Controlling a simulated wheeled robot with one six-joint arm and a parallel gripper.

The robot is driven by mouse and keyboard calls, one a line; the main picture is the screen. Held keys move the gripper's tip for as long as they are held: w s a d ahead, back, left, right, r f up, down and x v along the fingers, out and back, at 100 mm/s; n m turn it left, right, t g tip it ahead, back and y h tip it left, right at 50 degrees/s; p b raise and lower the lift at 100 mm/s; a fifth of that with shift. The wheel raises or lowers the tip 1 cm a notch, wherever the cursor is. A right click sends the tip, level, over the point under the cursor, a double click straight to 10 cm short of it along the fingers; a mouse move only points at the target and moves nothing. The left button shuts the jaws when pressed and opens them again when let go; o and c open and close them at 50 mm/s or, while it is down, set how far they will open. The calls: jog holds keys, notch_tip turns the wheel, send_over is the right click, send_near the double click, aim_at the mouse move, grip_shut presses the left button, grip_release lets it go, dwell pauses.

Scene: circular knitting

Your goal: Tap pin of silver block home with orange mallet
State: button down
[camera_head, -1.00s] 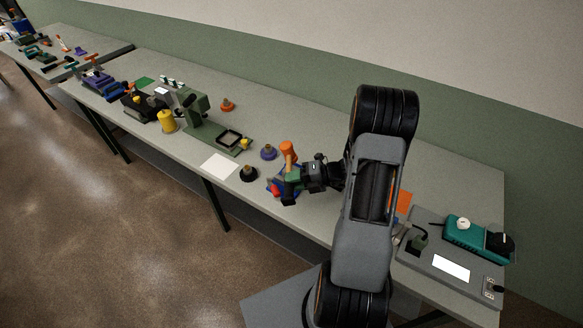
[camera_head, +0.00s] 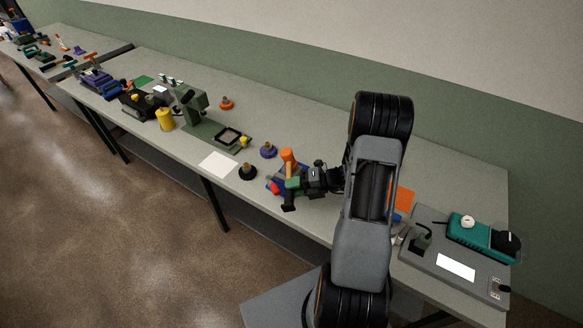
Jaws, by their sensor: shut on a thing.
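My gripper (camera_head: 291,187) is low over the near edge of the long table, right of the middle of the head view. It is shut on the orange mallet (camera_head: 288,158), whose orange part stands up just beyond the jaws.
A purple knob (camera_head: 268,150), a black knob (camera_head: 247,172) and a white sheet (camera_head: 217,165) lie left of the gripper. A green machine (camera_head: 192,105) and a yellow cylinder (camera_head: 165,119) stand farther left. A grey panel (camera_head: 427,259) with a teal device (camera_head: 480,235) is at right.

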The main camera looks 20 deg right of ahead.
jog(key=shift+r, duration=0.1)
notch_tip(320, 180, up, 3)
jog(key=p, duration=0.3)
jog(key=shift+r+b, duration=0.3)
jog(key=shift+r, duration=0.45)
jog(key=shift+f, duration=0.1)
jog(key=shift+f+b, duration=1.25)
jog(key=shift+f, duration=0.95)
jog(key=shift+r, duration=0.15)
